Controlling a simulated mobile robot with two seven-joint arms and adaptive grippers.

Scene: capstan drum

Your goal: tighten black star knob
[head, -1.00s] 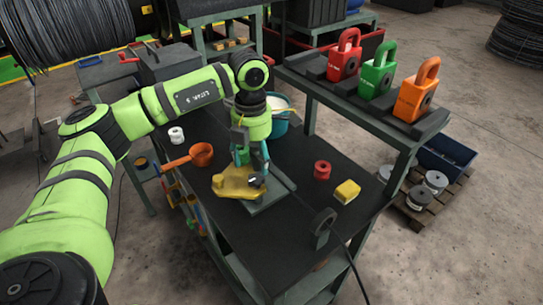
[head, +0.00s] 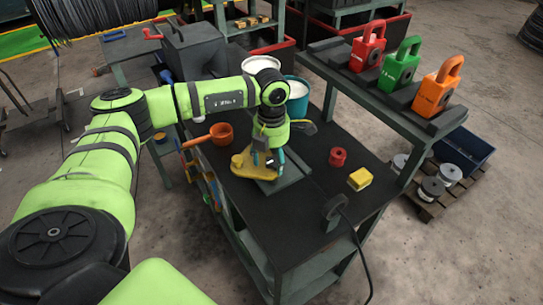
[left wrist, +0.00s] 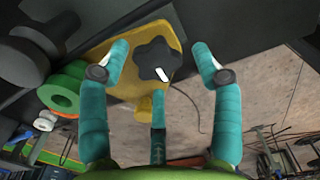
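The black star knob (left wrist: 157,59) with a white mark sits on a yellow plate (left wrist: 110,62) in the left wrist view. The yellow plate (head: 240,171) also shows on the table in the head view, where the gripper hides most of the knob. My left gripper (left wrist: 160,52) has teal fingers, spread open on the left and right of the knob, with a third finger below it. Gaps show between the side fingertips and the knob. In the head view, the left gripper (head: 267,158) points down over the plate. My right gripper is not in view.
On the dark table (head: 270,225) are an orange pot (head: 221,134), a red spool (head: 337,157), a yellow block (head: 360,179) and a black upright ring with a cable (head: 334,208). A raised shelf (head: 345,92) holds red, green and orange padlock-shaped weights.

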